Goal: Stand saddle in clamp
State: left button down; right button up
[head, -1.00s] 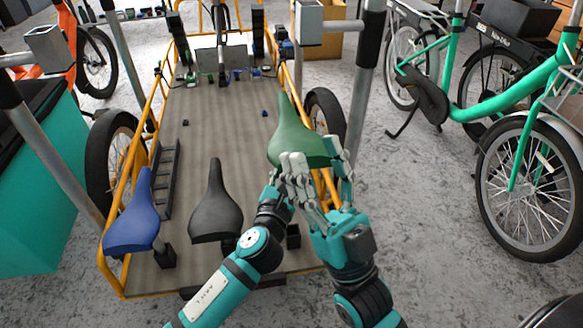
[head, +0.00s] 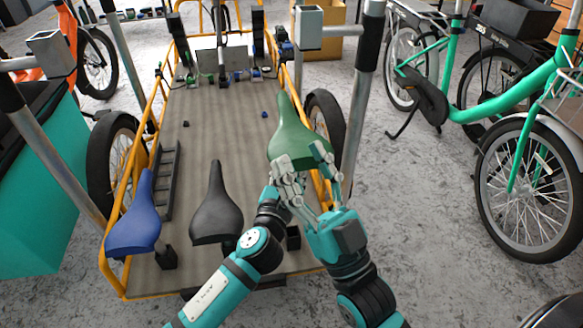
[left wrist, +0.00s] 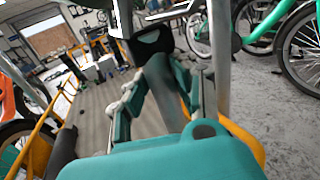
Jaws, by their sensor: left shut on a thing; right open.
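A green saddle (head: 292,135) is held up over the right side of the cargo bed, its nose pointing away. My left gripper (head: 284,172) is at its rear underside, partly hidden by the saddle and the other hand. In the left wrist view its fingers close around a grey post (left wrist: 163,85) below a dark saddle underside (left wrist: 152,40). My right gripper (head: 322,168) is open beside the saddle's right rear; contact cannot be told. A small dark clamp block (head: 293,238) on the bed's near right has no saddle over it. Blue (head: 134,222) and black (head: 217,208) saddles stand to its left.
The yellow-railed cargo bed (head: 215,135) has free room in its middle. A dark ladder-like rack (head: 168,180) lies at its left. A grey upright post (head: 361,100) stands close right of the green saddle. A green bike (head: 500,105) is farther right.

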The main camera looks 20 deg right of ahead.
jog(key=shift+w+f+g+h+p, duration=0.15)
jog(key=shift+w+f+g+p, duration=0.05)
jog(key=shift+w+f+g, duration=0.4)
jog(key=shift+w+f+g+h+p, duration=0.1)
jog(key=shift+w+f+g+p, duration=0.2)
jog(key=shift+f+g, duration=0.35)
jog(key=shift+w+f+g+h+p, duration=0.15)
jog(key=shift+w+f+g, duration=0.35)
jog(key=shift+f, duration=0.25)
jog(key=shift+a, duration=0.1)
dwell(0.3)
